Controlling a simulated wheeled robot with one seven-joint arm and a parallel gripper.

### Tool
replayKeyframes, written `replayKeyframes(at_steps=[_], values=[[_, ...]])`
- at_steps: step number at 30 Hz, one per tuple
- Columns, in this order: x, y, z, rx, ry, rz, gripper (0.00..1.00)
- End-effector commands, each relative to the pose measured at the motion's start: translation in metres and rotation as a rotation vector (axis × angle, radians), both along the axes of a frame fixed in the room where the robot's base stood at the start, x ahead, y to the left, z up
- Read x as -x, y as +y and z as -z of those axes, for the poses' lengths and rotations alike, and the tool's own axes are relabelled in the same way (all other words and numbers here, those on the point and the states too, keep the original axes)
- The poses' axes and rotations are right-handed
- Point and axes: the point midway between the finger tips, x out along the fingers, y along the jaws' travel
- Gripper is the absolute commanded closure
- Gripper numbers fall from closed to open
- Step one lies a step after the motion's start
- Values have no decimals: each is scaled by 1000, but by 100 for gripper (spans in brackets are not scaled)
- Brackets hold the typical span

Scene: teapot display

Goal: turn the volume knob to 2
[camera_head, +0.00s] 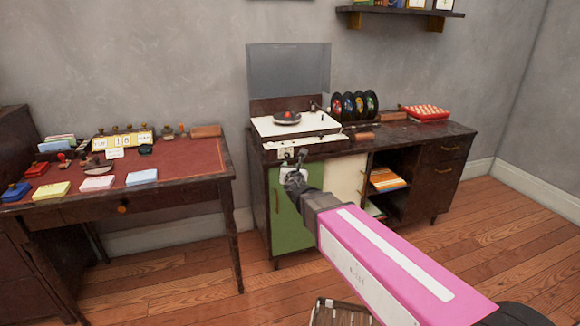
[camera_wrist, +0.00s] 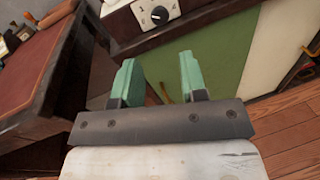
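The volume knob (camera_wrist: 157,14) is a dark round dial on a pale plate with marks around it, at the top of the wrist view. In the head view its plate (camera_head: 284,152) shows small on the cabinet's front edge below the record player (camera_head: 297,126). I cannot read surely which number the knob points to. My gripper (camera_wrist: 157,62) is open, its two green fingers apart with nothing between them. In the head view, my gripper (camera_head: 295,157) is in front of the cabinet near the plate, partly covering that area. The fingers show apart from the knob.
The dark cabinet (camera_head: 432,147) has a green door (camera_head: 292,228) just beyond my fingers. Records (camera_head: 355,104) and a red tray (camera_head: 426,113) stand to the right on top. A desk (camera_head: 190,158) with cards and stamps stands left, with a narrow gap between.

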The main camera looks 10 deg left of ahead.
Motion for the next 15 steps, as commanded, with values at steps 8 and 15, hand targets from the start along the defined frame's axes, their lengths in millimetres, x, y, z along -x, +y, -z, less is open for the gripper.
replayKeyframes(at_steps=[8,15], values=[[-1,0,0,-9,5,1,47],[-1,-3,14,-269,172,14,47]])
